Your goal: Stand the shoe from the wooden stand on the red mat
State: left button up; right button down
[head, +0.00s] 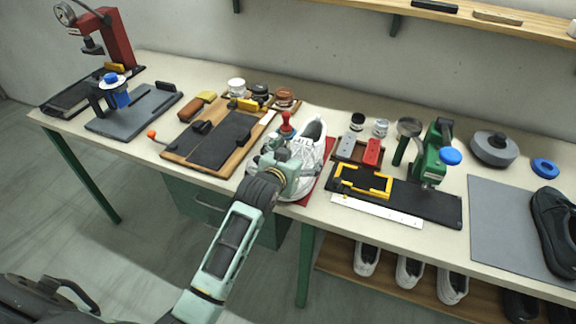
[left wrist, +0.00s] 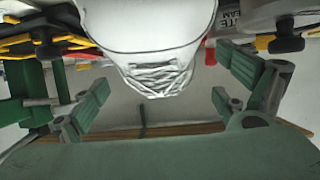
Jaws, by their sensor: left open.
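A white laced shoe (head: 310,145) is on the table at the red mat (head: 320,175), partly hidden by my left gripper (head: 283,172). The mat's red edge shows along the shoe's right side. In the left wrist view the white shoe (left wrist: 160,45) hangs into the top middle, between the spread fingers of my left gripper (left wrist: 160,97). The fingers stand apart on both sides with gaps to the shoe. I cannot make out an empty wooden stand. My right gripper is not in view.
A brown board with black pads (head: 215,140) lies left of the shoe. A red stamp-like tool (head: 286,125) stands close behind it. To the right are a yellow frame (head: 365,183), a green press (head: 432,155) and a black shoe (head: 555,220). White shoes (head: 409,270) sit on the shelf below.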

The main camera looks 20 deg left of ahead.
pick_arm(q)
jog(key=v, duration=0.8)
jog(key=shift+s+r+b, duration=0.1)
jog(key=shift+s+b, duration=0.15)
jog(key=shift+b, duration=0.05)
jog(key=s+f+g, duration=0.3)
jog(key=s+f, duration=0.2)
jog(key=s, duration=0.5)
jog(key=s+f+m+g, duration=0.1)
jog(key=s+f+g, duration=0.35)
jog(key=s, duration=0.55)
jog(key=s+f+g, duration=0.3)
jog(key=s+f, duration=0.2)
jog(key=s, duration=0.5)
notch_tip(320, 180, down, 27)
jog(key=s, duration=0.3)
jog(key=s+a+f+g, duration=0.2)
jog(key=s+a+f, duration=0.1)
jog(key=s+f, duration=1.1)
jog(key=shift+s+f+m+y, duration=0.2)
jog(key=shift+s+m+y, duration=0.2)
jog(key=shift+s, duration=0.2)
